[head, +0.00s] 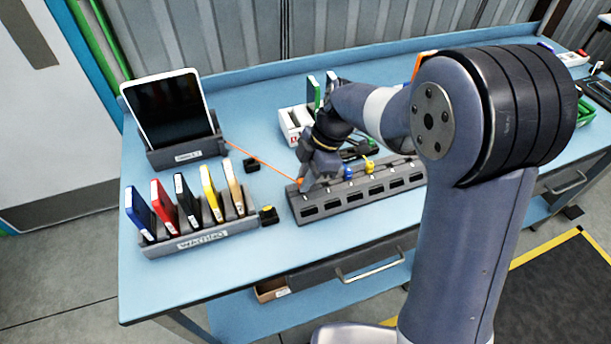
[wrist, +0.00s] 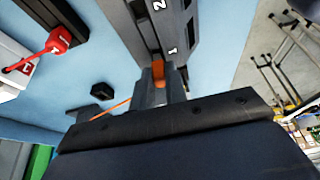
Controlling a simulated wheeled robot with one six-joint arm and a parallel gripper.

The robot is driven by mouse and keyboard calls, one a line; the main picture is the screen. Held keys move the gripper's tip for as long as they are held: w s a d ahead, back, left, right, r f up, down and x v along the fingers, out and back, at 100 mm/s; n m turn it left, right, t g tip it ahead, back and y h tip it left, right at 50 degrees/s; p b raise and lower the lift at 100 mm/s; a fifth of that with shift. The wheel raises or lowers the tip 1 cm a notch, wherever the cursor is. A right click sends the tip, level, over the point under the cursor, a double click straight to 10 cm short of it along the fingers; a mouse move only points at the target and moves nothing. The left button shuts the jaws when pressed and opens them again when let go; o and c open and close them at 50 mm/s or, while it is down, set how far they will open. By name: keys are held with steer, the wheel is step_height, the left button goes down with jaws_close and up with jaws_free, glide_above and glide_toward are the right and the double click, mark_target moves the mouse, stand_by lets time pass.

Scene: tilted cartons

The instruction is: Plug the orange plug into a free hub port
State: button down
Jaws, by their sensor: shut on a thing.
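My gripper (head: 304,184) is at the left end of the dark grey hub (head: 312,215), shut on the orange plug (head: 299,182). In the wrist view the orange plug (wrist: 159,77) shows between the two grey fingers, close to the hub end marked 1 (wrist: 178,28). I cannot tell whether the plug is inside a port or just above it. An orange cable (head: 262,161) runs from the plug back toward the tablet stand. A blue plug (head: 348,173) and a yellow plug (head: 369,166) stand on the hub farther right.
A small black block (head: 252,165) lies behind. A red plug (wrist: 60,40) shows in the wrist view.

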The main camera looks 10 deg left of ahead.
steer(key=shift+f+b, duration=0.75)
stand_by(0.7)
steer(key=c, duration=1.3)
jaws_free()
steer(key=shift+r, duration=0.1)
steer(key=shift+c, duration=0.2)
steer(key=shift+o, duration=0.3)
steer(key=o, duration=0.3)
steer(key=shift+o, duration=0.2)
steer(key=shift+r, duration=0.1)
steer(key=shift+r+p, duration=1.95)
steer(key=shift+r, duration=1.45)
